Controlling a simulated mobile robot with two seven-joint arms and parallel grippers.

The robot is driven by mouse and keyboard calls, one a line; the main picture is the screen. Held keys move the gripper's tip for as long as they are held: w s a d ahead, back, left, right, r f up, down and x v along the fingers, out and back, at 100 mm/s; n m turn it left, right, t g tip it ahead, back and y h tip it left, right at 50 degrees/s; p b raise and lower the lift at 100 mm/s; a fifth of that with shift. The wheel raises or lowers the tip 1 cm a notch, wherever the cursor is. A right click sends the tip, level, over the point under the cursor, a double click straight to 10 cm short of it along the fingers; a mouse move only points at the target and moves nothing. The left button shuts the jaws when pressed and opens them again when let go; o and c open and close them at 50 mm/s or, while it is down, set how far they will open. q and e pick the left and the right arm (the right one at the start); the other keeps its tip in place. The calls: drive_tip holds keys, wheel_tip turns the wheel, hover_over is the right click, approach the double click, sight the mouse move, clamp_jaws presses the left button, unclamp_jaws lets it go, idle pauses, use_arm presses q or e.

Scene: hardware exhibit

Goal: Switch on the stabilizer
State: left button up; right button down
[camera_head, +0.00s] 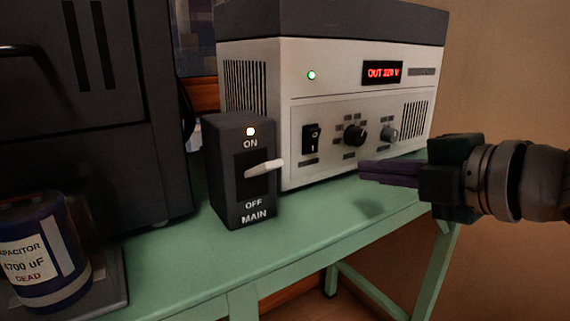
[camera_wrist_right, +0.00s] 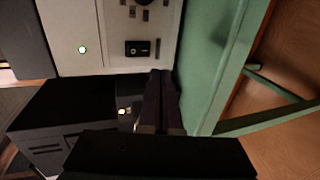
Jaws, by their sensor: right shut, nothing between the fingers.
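The stabilizer (camera_head: 350,95) is a pale box with a dark top. Its red display (camera_head: 381,72) reads "OUT 220 V", and a green lamp (camera_head: 311,75) glows. A black rocker switch (camera_head: 312,137) sits low left on its front; it also shows in the wrist view (camera_wrist_right: 138,48). The dark MAIN switch box (camera_head: 240,205) stands in front at left, its amber ON lamp lit and its white lever (camera_head: 264,168) sticking out, tilted slightly up. My right gripper (camera_head: 362,170) is shut and empty, right of the lever and in front of the stabilizer, touching neither. My left gripper is out of view.
The green table (camera_head: 190,255) has clear room along its front edge. A blue capacitor (camera_head: 40,260) marked "DEAD" stands at the left front on a dark plate. A large dark cabinet (camera_head: 110,150) fills the left side.

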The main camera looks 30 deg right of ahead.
drive_tip(key=s, duration=0.4)
drive_tip(key=shift+d+p, duration=0.15)
drive_tip(key=shift+p, duration=0.15)
drive_tip(key=s+a+r+m+g+p, duration=0.6)
drive_tip(key=s+r+m+p, duration=0.3)
drive_tip(key=p, duration=0.6)
drive_tip(key=s+a+r+m+g+p, duration=0.55)
drive_tip(key=s+r+m+p, duration=0.3)
drive_tip(key=p, duration=0.75)
wheel_tip(320, 180, up, 35)
drive_tip(key=h+p, duration=0.1)
drive_tip(key=p, duration=3.3)
drive_tip(key=shift+w+d, duration=0.2)
drive_tip(key=shift+n+t, duration=0.25)
